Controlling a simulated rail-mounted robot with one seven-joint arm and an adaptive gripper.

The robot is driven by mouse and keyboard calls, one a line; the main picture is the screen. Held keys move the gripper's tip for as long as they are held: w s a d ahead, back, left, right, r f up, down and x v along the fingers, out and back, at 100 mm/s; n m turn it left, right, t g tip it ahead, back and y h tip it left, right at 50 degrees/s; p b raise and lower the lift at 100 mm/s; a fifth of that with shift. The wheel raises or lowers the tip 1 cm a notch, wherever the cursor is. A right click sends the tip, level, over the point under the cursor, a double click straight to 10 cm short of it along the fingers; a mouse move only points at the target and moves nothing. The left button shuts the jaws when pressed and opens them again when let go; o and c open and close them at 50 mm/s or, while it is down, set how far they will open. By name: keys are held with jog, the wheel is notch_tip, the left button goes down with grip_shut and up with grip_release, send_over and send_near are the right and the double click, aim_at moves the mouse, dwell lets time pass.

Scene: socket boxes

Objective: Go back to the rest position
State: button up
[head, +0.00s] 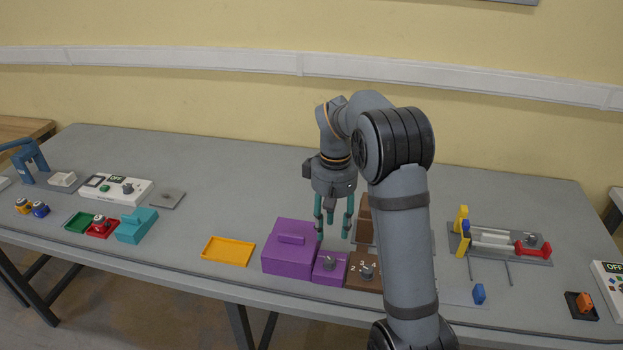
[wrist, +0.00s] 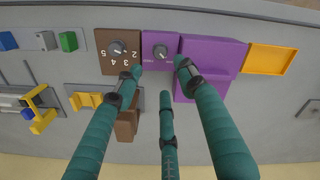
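My gripper (head: 333,216) hangs pointing down over the table, beside the purple box and the brown box. Its teal fingers are spread apart with nothing between them; they also show in the wrist view (wrist: 160,90). The purple socket box (head: 289,252) has its lid with a handle on top, and a smaller purple panel with a grey knob (head: 329,264) adjoins it. The brown box (wrist: 118,50) with a numbered dial sits beside the purple panel. My arm hides part of the brown box in the head view.
An orange tray (head: 228,251) lies left of the purple box. A teal box (head: 137,227), green and red trays and a white switch panel (head: 116,189) stand farther left. A grey fixture with yellow and red parts (head: 500,243) is at the right. The back of the table is clear.

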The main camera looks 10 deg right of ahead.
aim_at(330, 260)
jog(key=shift+f, duration=0.1)
notch_tip(330, 260, down, 12)
dwell(0.5)
